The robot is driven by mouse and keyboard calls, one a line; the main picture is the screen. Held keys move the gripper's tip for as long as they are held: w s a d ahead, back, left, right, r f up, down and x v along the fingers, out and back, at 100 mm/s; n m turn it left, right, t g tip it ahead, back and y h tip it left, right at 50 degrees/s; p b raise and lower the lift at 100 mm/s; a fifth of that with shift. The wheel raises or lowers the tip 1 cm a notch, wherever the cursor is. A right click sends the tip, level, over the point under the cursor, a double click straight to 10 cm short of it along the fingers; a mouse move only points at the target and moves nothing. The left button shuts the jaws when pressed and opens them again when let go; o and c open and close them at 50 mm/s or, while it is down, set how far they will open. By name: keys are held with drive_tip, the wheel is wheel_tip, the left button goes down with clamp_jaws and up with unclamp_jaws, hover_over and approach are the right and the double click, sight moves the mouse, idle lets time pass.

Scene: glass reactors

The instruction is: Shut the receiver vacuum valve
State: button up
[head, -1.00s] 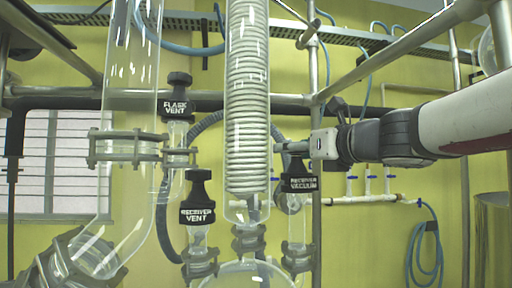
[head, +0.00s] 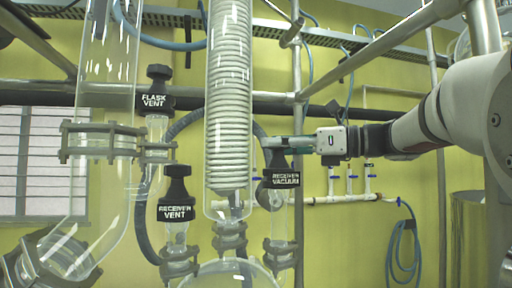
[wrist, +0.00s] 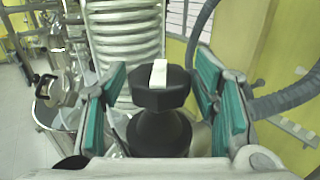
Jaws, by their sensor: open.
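The receiver vacuum valve (head: 281,180) has a black knob and a labelled black collar on a glass neck, right of the coil condenser in the head view. In the wrist view its black knob (wrist: 160,90), with a white bar mark on top, stands between my fingers. My gripper (head: 275,143) reaches in from the right at knob height. In the wrist view my gripper (wrist: 160,95) is open, with teal pads on both sides of the knob and gaps visible. The knob's top is partly hidden by the fingers in the head view.
The coil condenser (head: 228,100) stands just left of the valve. The receiver vent valve (head: 177,195) and flask vent valve (head: 155,95) stand further left. A metal upright (head: 299,220) is close on the right. A grey hose (wrist: 285,100) passes near the right finger.

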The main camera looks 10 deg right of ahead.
drive_tip(key=c, duration=0.9)
drive_tip(key=shift+s+r+m+t+h+p, duration=0.2)
drive_tip(key=shift+m+t+h+p, duration=0.5)
drive_tip(key=shift+t+p, duration=0.1)
drive_tip(key=shift+c, duration=0.2)
drive_tip(key=shift+m+t+h+p, duration=0.55)
drive_tip(key=shift+m+t+h, duration=0.45)
drive_tip(key=shift+t+h, duration=0.15)
drive_tip(key=m+t+h, duration=0.2)
drive_tip(key=h, duration=0.1)
drive_tip(key=shift+w+f+m+h, duration=0.1)
drive_tip(key=shift+f+m+h, duration=0.05)
drive_tip(key=shift+m+h, duration=0.15)
drive_tip(key=shift+w+m+t+h+b, duration=0.1)
drive_tip(key=shift+m+t+h+b, duration=0.5)
drive_tip(key=shift+m+h, duration=0.9)
drive_tip(key=shift+n+h, duration=0.25)
drive_tip(key=shift+n, duration=0.05)
drive_tip(key=o, duration=0.9)
drive_tip(key=shift+o, duration=0.2)
